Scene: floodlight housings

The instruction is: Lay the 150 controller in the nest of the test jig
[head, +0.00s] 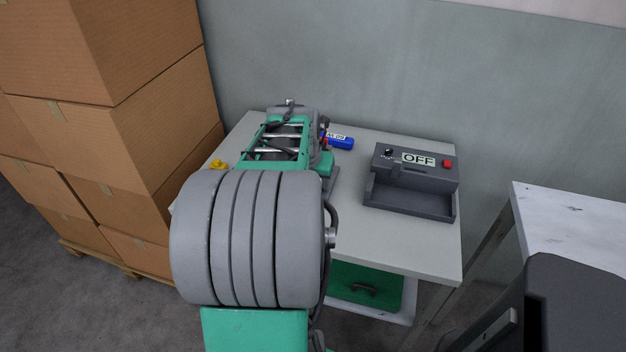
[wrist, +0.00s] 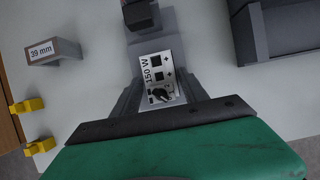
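The 150 controller (wrist: 160,76) shows in the wrist view as a pale plate marked "150 W", with black squares and a small black part on it. My gripper (wrist: 161,82) has one grey finger on each side of it. I see no clear gap, but cannot tell whether the fingers press on it. In the head view my arm hides the controller and the fingertips. The test jig (head: 412,182) is a dark grey box on the table's right side, with an "OFF" display, a red button and a low-walled tray in front. Its edge shows at the wrist view's upper right (wrist: 284,30).
A grey block (wrist: 152,42) with a black end stands just beyond the controller. A block marked "39 mm" (wrist: 54,50) and yellow pieces (wrist: 30,105) lie left. A blue cylinder (head: 341,143) lies at the back of the table (head: 428,252). Stacked cartons (head: 120,130) stand left.

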